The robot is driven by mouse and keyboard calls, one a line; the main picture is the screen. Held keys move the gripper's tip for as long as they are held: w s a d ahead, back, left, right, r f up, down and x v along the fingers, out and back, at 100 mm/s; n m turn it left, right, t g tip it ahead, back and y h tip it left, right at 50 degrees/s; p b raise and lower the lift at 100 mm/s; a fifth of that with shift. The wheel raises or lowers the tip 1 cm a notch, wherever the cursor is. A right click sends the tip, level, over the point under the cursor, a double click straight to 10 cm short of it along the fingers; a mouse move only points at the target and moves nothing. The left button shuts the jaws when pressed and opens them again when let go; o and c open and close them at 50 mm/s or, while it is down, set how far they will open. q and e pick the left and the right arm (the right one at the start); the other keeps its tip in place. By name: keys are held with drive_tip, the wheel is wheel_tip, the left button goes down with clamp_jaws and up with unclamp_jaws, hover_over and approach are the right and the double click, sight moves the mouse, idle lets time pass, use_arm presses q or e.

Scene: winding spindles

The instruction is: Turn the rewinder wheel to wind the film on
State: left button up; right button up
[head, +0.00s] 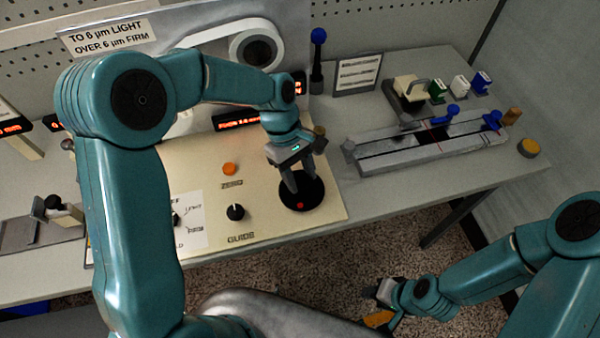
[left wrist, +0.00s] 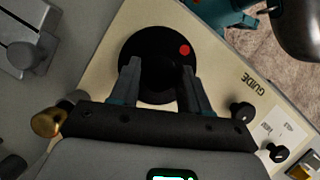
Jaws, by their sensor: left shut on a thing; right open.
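The rewinder wheel (head: 316,196) is a flat black disc with a red dot near its front edge, set in the cream panel. My left gripper (head: 294,188) points down onto it from above. In the left wrist view the two fingers (left wrist: 160,68) stand apart over the black wheel (left wrist: 150,38), on either side of its dark middle part. They are shut on that part, whose shape is hard to make out, black on black. The red dot shows at upper right of the disc there. My right gripper (head: 384,292) is open, low at the right, away from the panel.
The cream panel (head: 270,215) also carries an orange button (head: 230,169) and a black GUIDE knob (head: 235,212). A white reel (head: 256,50) stands behind. A grey splicer-like rail (head: 430,140) with blue handles lies to the right. The bench front drops to speckled floor.

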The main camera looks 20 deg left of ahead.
use_arm(q)
drive_tip(key=m, duration=0.2)
drive_tip(key=m+g+y+p, duration=0.1)
drive_tip(key=m, duration=0.1)
drive_tip(key=shift+d+m+g, duration=0.15)
drive_tip(key=shift+m+g, duration=0.15)
drive_tip(key=shift+m, duration=0.1)
drive_tip(key=m+y, duration=0.1)
drive_tip(key=m, duration=0.3)
drive_tip(key=shift+w+d+m+g+y+p, duration=0.1)
drive_tip(key=shift+m+g+y+p, duration=0.2)
drive_tip(key=shift+y, duration=0.1)
drive_tip(key=m+y, duration=0.2)
drive_tip(key=m, duration=0.3)
drive_tip(key=shift+d, duration=0.15)
drive_tip(key=m+y, duration=0.1)
drive_tip(key=m, duration=0.4)
drive_tip(key=shift+d+t+y+b, duration=0.1)
drive_tip(key=shift+t+y+b, duration=0.3)
drive_tip(key=shift+m, duration=0.3)
drive_tip(key=o, duration=1.1)
drive_tip(key=shift+c, duration=0.2)
